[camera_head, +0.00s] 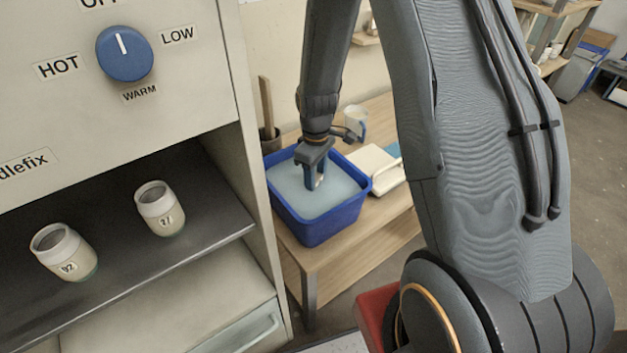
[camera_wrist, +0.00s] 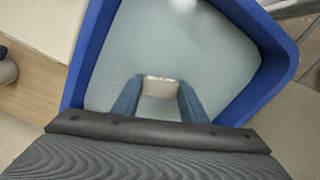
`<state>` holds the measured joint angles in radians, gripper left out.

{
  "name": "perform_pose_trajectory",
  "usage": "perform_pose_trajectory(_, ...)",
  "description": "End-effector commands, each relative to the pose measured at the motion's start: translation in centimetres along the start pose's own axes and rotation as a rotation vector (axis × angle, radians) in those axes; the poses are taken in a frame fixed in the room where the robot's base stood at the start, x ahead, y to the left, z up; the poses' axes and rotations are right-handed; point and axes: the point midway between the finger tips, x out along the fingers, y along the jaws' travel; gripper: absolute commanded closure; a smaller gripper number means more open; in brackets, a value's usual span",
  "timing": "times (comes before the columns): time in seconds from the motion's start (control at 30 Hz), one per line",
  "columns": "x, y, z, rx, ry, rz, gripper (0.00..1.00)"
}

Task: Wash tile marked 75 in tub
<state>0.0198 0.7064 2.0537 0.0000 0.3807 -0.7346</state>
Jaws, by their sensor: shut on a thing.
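The blue tub (camera_head: 313,233) stands on a wooden table and holds pale, cloudy liquid (camera_head: 296,196). In the head view my gripper (camera_head: 314,183) points down over the tub, its fingertips at the liquid. In the wrist view the tub's blue wall (camera_wrist: 270,50) surrounds the liquid (camera_wrist: 185,45). There my gripper (camera_wrist: 160,92) is shut on a pale beige tile (camera_wrist: 160,86), seen edge-on between the two blue fingers. The tile's lower part seems to be in the liquid. No number can be read on it.
A white block-like item (camera_head: 373,166) lies right of the tub on the wooden table (camera_head: 345,262). A mug (camera_head: 355,122) stands behind. A cabinet with a blue knob (camera_head: 124,53) is at left, its shelf holding two jars (camera_head: 160,208) (camera_head: 63,252).

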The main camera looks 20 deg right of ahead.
Motion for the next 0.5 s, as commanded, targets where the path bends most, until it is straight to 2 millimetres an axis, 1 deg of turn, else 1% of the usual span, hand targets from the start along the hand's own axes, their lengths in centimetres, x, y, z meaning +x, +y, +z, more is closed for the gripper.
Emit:
perform_pose_trajectory(0.17, -0.7, 0.0, 0.0, 0.0, 0.0, 0.0, 0.87)
perform_pose_trajectory(0.5, -3.8, 0.0, 0.0, 0.0, 0.0, 0.0, 0.87)
